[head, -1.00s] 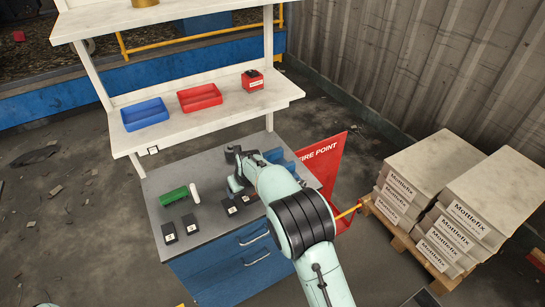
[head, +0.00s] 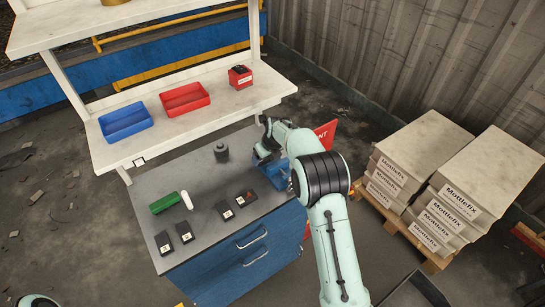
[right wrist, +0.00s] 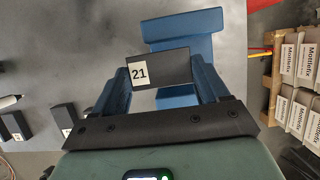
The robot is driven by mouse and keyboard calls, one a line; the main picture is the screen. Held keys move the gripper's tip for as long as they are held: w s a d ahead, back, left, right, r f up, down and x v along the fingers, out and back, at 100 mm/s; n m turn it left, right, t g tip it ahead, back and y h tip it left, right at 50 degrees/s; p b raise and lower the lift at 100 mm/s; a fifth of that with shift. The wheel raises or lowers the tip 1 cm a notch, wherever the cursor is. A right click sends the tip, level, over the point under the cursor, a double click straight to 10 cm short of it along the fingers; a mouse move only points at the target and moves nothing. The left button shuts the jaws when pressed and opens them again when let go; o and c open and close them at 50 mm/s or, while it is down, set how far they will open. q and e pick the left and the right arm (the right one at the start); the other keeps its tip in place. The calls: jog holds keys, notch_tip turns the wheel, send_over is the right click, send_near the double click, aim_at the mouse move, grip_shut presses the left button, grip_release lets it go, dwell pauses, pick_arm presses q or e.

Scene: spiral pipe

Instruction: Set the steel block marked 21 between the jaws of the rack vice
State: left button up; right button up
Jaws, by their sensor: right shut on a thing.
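The block marked 21 (right wrist: 160,70) is dark with a white label and sits between the fingers of my right gripper (right wrist: 163,85) in the right wrist view. The right gripper also shows in the head view (head: 264,158), over the right part of the bench, where the arm hides the block. The blue vice (right wrist: 185,30) shows just beyond and partly beneath the block. In the head view the vice (head: 281,174) is partly covered by my right arm. I cannot tell whether the block is between the jaws or above them. My left gripper is out of view.
Several dark labelled blocks (head: 184,231) stand on the grey bench (head: 205,178), near a green cylinder (head: 164,202) and a white marker (head: 187,201). A dark round piece (head: 221,153) stands farther back. The shelf (head: 215,115) above holds blue and red trays.

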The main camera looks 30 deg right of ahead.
jog(key=d, duration=0.3)
jog(key=shift+w+d+r, duration=0.1)
jog(key=shift+w, duration=0.15)
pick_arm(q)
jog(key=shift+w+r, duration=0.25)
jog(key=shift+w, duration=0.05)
pick_arm(e)
jog(key=shift+s+f, duration=0.1)
jog(key=shift+f, duration=1.7)
jog(key=shift+f, duration=0.1)
jog(key=o, duration=1.5)
jog(key=shift+f, duration=0.1)
jog(key=v, duration=0.6)
jog(key=shift+s+r, duration=0.1)
jog(key=shift+r, duration=0.25)
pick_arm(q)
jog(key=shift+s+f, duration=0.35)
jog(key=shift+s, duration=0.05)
pick_arm(e)
jog(key=shift+s+r, duration=0.2)
jog(key=shift+r, duration=0.3)
